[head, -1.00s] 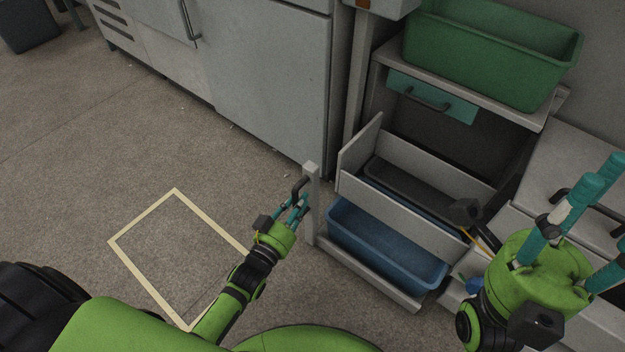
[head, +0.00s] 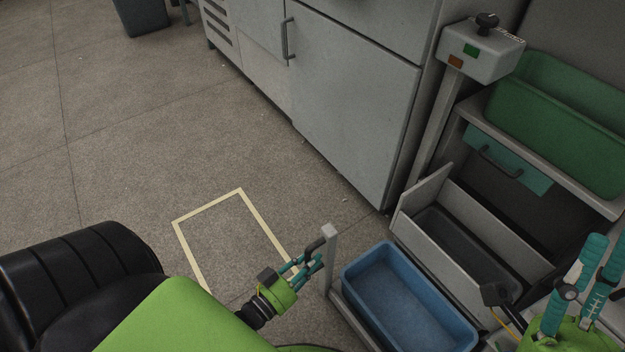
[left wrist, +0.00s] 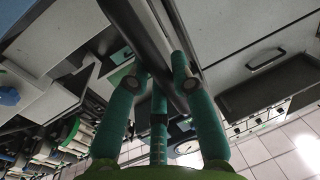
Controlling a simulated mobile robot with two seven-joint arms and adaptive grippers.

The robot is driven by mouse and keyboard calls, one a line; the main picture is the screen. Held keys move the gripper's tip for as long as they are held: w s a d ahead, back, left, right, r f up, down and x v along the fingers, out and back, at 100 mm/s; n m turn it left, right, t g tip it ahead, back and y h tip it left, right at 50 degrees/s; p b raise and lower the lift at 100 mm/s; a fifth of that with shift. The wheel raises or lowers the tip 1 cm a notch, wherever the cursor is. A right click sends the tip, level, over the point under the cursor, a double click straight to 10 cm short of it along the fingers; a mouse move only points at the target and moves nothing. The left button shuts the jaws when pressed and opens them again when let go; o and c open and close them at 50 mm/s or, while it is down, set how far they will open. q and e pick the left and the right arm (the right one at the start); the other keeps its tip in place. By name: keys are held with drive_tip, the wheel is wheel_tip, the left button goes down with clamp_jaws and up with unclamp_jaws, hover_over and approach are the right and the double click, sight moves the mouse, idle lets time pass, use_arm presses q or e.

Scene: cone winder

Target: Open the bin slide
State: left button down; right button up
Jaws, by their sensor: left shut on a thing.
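The bin slide is a low grey carriage with an upright grey front post (head: 331,265) and a dark handle (head: 315,246). A blue bin (head: 358,268) sits on it, clear of the grey chute above and showing its empty inside. My left gripper (head: 305,263) is shut on the handle. In the left wrist view its teal fingers (left wrist: 158,85) close around a dark bar. My right gripper (head: 590,285) is at the lower right edge, its teal fingers apart and partly cut off, holding nothing that I see.
A grey tilted chute (head: 460,240) stands behind the blue bin. Above are a teal drawer (head: 507,160) and a green bin (head: 560,110). A control box (head: 483,50) tops a post. Grey cabinets (head: 350,95) line the back. The floor left, with a taped outline (head: 208,207), is clear.

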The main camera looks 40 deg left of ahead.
use_arm(q)
drive_tip(key=shift+s+f, duration=0.15)
drive_tip(key=shift+s, duration=0.1)
drive_tip(key=c, duration=1)
unclamp_jaws()
drive_tip(key=shift+a, duration=0.1)
drive_tip(key=shift+c, duration=0.2)
drive_tip(key=s+a, duration=0.1)
drive_tip(key=s, duration=1.1)
drive_tip(key=shift+a, duration=0.4)
